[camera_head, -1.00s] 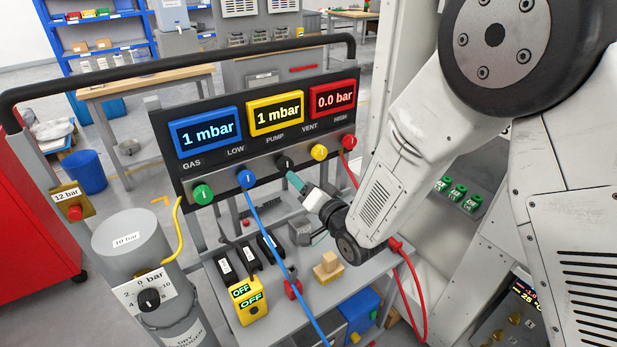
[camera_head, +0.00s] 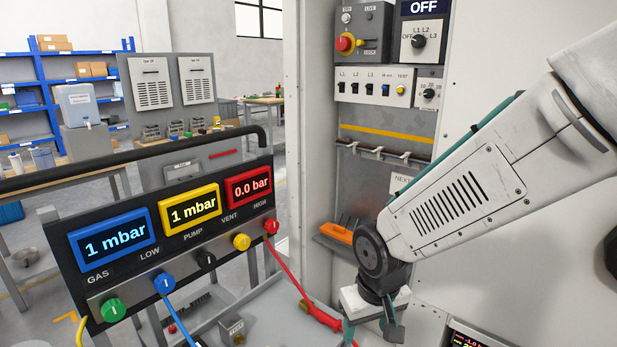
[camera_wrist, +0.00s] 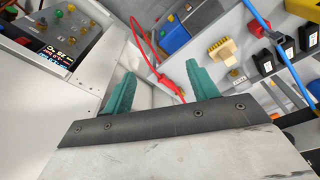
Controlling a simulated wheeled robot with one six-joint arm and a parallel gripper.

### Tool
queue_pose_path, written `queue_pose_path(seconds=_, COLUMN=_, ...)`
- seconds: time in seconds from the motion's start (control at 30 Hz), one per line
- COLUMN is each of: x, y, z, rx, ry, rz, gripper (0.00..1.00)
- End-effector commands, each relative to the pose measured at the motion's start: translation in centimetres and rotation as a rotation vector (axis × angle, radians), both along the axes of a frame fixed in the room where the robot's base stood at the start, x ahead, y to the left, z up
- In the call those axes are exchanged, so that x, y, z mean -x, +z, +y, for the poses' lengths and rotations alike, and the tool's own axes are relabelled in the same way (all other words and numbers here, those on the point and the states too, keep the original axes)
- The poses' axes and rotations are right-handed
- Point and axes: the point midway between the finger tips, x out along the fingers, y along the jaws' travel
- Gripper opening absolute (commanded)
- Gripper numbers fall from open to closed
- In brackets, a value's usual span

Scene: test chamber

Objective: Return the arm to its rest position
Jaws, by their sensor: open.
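My gripper (camera_head: 368,333) hangs at the lower right of centre in the head view, below my bent wrist and in front of the open cabinet. Its fingers run toward the bottom edge of the picture. In the wrist view my gripper (camera_wrist: 160,70) shows two teal fingers spread wide apart with nothing between them. The valve panel (camera_head: 170,230) stands to the left of my gripper, clear of it. Its displays read 1 mbar, 1 mbar and 0.0 bar.
A red hose with a red connector (camera_head: 320,316) runs close to the left of my gripper. A cabinet (camera_head: 322,130) with switches stands behind it, with an orange-handled tool (camera_head: 336,234) inside.

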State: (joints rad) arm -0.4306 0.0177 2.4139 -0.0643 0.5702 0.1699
Motion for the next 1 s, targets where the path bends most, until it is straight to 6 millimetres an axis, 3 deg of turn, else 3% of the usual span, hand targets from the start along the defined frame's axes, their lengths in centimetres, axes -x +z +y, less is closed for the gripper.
queue_pose_path(seconds=0.03, x=1.5, y=1.9, z=-2.1, rx=0.016, ry=-0.017, rz=0.031, gripper=0.59)
queue_pose_path(seconds=0.2, x=7.7, y=6.8, z=-7.8, rx=0.056, ry=-0.061, rz=0.158, gripper=0.59)
queue_pose_path(seconds=0.4, x=14.2, y=11.3, z=-12.2, rx=0.042, ry=-0.147, rz=0.21, gripper=0.59)
queue_pose_path(seconds=0.47, x=15.6, y=12.3, z=-13.1, rx=0.03, ry=-0.182, rz=0.192, gripper=0.59)
queue_pose_path(seconds=0.73, x=17.2, y=15.0, z=-15.4, rx=-0.008, ry=-0.295, rz=0.041, gripper=0.59)
queue_pose_path(seconds=1.0, x=17.2, y=15.2, z=-15.7, rx=-0.01, ry=-0.314, rz=0.031, gripper=0.59)
